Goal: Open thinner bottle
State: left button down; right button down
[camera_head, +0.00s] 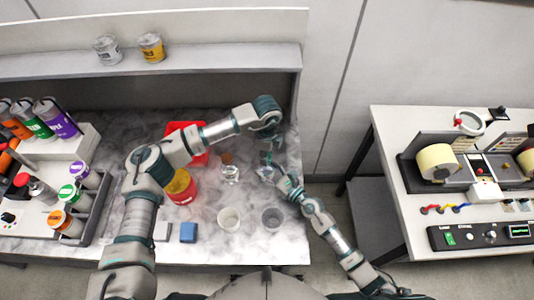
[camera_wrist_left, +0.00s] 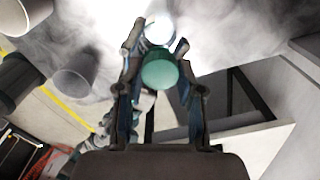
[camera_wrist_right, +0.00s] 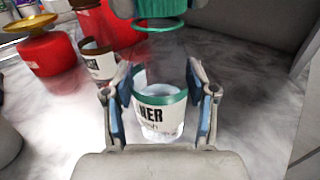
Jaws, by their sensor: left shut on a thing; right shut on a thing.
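The thinner bottle (camera_wrist_right: 162,118) stands out in the right wrist view, with clear walls and a white label with a teal band and part of its lettering. My right gripper (camera_wrist_right: 162,72) is shut around its body, one finger on each side. A teal cap (camera_wrist_left: 160,73) is between the fingers of my left gripper (camera_wrist_left: 158,55), which is shut on it. The cap (camera_wrist_right: 160,8) also shows above the bottle in the right wrist view, with a teal ring under it. I cannot tell whether cap and bottle touch. In the head view both grippers meet near the table's right side.
A red can with a brass top (camera_head: 180,188) and a small brown-lidded jar (camera_head: 230,173) stand left of the grippers. Two cups (camera_head: 229,220) (camera_head: 271,218) stand in front. Bottle racks (camera_head: 97,222) fill the left end.

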pick_arm(q)
jog(key=shift+r, duration=0.15)
jog(key=shift+s+r, duration=0.1)
jog(key=shift+r, duration=0.9)
jog(key=shift+r, duration=0.1)
jog(key=shift+r, duration=1.9)
pick_arm(e)
jog(key=shift+c, duration=1.3)
grip_release()
jog(key=shift+d, duration=0.1)
